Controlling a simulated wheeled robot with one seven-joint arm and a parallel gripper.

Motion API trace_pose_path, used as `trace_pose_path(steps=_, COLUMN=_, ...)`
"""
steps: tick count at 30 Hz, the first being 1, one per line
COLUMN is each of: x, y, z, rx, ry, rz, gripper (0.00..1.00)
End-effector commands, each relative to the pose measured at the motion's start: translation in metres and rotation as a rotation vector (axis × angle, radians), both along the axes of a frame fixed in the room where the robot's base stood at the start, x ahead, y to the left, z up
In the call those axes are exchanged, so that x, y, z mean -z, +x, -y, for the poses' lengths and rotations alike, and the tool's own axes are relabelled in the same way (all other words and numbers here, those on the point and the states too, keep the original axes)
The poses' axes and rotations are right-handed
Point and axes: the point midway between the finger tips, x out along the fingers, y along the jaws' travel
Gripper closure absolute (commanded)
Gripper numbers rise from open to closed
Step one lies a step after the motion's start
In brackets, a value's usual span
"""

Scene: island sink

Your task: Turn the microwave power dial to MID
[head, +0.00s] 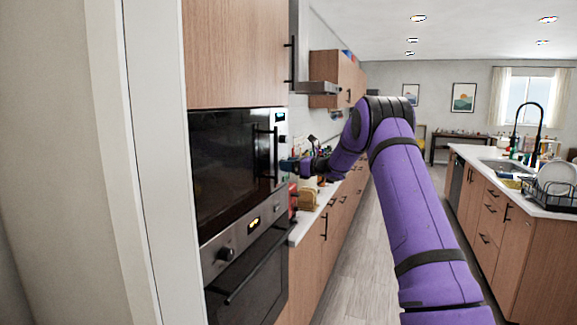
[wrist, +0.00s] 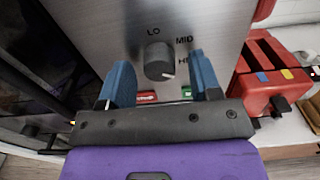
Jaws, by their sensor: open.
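The microwave (head: 232,160) is built into the wall unit at the left, with a dark glass door and a narrow silver control panel (head: 281,128). In the wrist view its grey round power dial (wrist: 158,62) stands out from the silver panel. LO is printed above the dial, MID at its upper right and HI at its right. I cannot tell which mark the dial points to. My gripper (wrist: 161,66) is open, with one blue finger on each side of the dial and visible gaps between. In the head view my gripper (head: 288,165) is at the panel and the dial is not distinguishable.
A black microwave door handle (head: 274,155) is just left of the panel. An oven (head: 245,255) sits below. A red toaster (wrist: 268,75) stands on the counter to the right. Green and red buttons lie below the dial. The aisle floor (head: 345,240) is clear.

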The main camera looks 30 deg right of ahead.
Motion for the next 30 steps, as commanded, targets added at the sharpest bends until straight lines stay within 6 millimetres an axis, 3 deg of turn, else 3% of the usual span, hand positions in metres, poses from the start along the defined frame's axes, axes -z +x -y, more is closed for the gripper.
trace_pose_path(steps=8, x=0.0000, y=0.0013, z=-0.0010, rx=0.000, ry=0.000, rz=0.000, gripper=0.42)
trace_pose_path(steps=15, x=-0.0001, y=0.0012, z=-0.0011, rx=0.000, ry=0.000, rz=0.000, gripper=0.91)
trace_pose_path(steps=30, x=0.0003, y=0.0012, z=-0.0006, rx=0.000, ry=-0.094, rz=0.072, gripper=0.91)
